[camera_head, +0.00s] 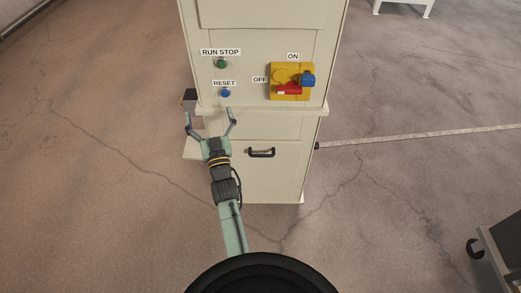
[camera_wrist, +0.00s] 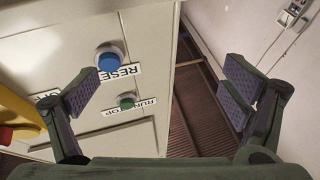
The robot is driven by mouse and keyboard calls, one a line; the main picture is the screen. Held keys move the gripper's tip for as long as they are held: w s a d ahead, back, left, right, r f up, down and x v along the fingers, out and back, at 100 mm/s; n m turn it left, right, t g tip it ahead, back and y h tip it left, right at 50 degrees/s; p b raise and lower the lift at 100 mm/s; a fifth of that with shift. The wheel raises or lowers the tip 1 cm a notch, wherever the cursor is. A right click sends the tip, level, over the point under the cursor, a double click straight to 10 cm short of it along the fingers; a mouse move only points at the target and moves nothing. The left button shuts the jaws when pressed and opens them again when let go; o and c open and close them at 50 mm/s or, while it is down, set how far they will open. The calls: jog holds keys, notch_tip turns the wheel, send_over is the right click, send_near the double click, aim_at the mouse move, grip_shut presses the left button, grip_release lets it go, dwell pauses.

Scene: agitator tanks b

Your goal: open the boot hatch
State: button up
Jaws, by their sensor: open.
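A cream cabinet (camera_head: 262,45) stands in the middle of the head view. Its lower front panel (camera_head: 275,180) carries a black bar handle (camera_head: 261,152) and looks like the boot hatch; it appears shut. My gripper (camera_head: 210,114) is open and empty, up and left of the handle, near the cabinet's left edge and below the blue RESET button (camera_head: 225,92). In the wrist view my gripper (camera_wrist: 160,90) has its purple-padded fingers spread wide, with RESET (camera_wrist: 109,58) and the green RUN STOP button (camera_wrist: 126,101) between them. The handle is not visible there.
A yellow ON/OFF switch (camera_head: 291,82) with red and blue parts sits on the upper front. A ledge (camera_head: 275,112) juts out above the lower panel. A dark cart (camera_head: 495,250) stands at lower right. Floor beside the cabinet is mostly clear.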

jog(key=s+d+f+m+g+h+p, duration=0.2)
jog(key=s+d+f+h, duration=0.15)
jog(key=d+f, duration=0.85)
jog(key=g+h, duration=0.2)
jog(key=h, duration=0.1)
send_near(262, 155)
jog(key=shift+m, duration=0.4)
jog(key=w+b, duration=0.1)
jog(key=w, duration=0.2)
jog(key=w+b, duration=0.2)
jog(key=w, duration=0.1)
jog(key=w+b, duration=0.1)
jog(key=w, duration=0.3)
jog(key=shift+w+d+f, duration=0.1)
jog(key=shift+d+f, duration=0.05)
jog(key=shift+f, duration=0.25)
jog(key=shift+c, duration=0.5)
jog(key=c, duration=1.3)
